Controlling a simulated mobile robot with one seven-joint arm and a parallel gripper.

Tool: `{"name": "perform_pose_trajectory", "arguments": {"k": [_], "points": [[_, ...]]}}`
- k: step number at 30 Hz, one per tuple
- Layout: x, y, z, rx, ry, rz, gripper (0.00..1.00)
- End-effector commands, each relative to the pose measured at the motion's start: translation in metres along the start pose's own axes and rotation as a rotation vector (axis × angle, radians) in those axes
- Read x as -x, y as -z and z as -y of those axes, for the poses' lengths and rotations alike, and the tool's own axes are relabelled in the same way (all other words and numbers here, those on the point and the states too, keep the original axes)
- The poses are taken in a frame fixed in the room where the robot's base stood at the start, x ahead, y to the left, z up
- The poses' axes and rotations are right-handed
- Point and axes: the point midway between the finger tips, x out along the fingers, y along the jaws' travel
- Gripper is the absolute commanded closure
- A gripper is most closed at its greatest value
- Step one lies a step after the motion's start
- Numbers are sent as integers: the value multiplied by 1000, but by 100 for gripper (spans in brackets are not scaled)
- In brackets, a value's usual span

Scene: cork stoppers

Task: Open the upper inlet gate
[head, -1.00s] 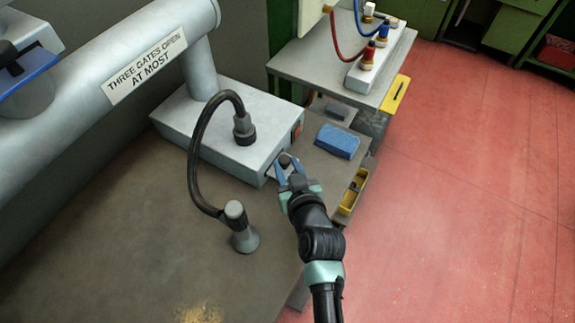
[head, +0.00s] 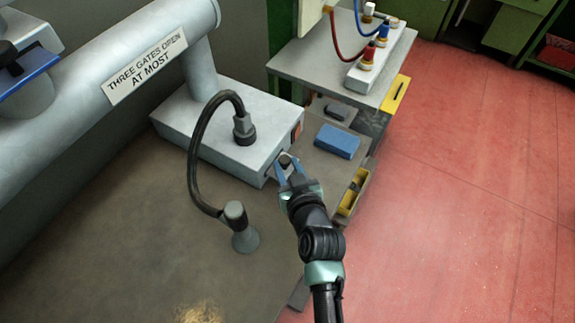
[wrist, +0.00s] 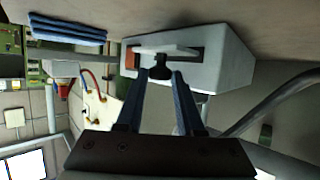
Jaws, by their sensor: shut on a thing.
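A pale grey box (head: 225,135) sits under the large grey pipe. In the wrist view the box (wrist: 225,62) has a dark slot in its face, with a white plate (wrist: 172,50) in it and an orange patch (wrist: 130,60) at its left end. A dark knob (wrist: 162,70) stands out from the plate. My gripper (head: 288,163) is at the box's front face, its blue fingers shut on the knob. In the wrist view the gripper (wrist: 167,76) has a finger on each side of the knob. No label shows whether this gate is the upper inlet.
A black hose (head: 192,150) arches from the box top to a grey fitting (head: 241,230). A blue block (head: 337,141) and a yellow tray (head: 352,193) lie to the right of my gripper. A sign (head: 145,68) on the pipe reads "THREE GATES OPEN AT MOST".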

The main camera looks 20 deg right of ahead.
Motion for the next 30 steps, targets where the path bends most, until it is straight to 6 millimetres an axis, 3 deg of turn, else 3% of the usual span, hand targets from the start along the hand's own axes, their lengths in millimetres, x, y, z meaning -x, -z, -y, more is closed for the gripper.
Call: {"name": "perform_pose_trajectory", "arguments": {"k": [14,24,30], "points": [[0,0,-1,0,-1,0,100],[30,-16,-36,0,-6,0,100],[35,-15,-38,0,-1,1,100]]}}
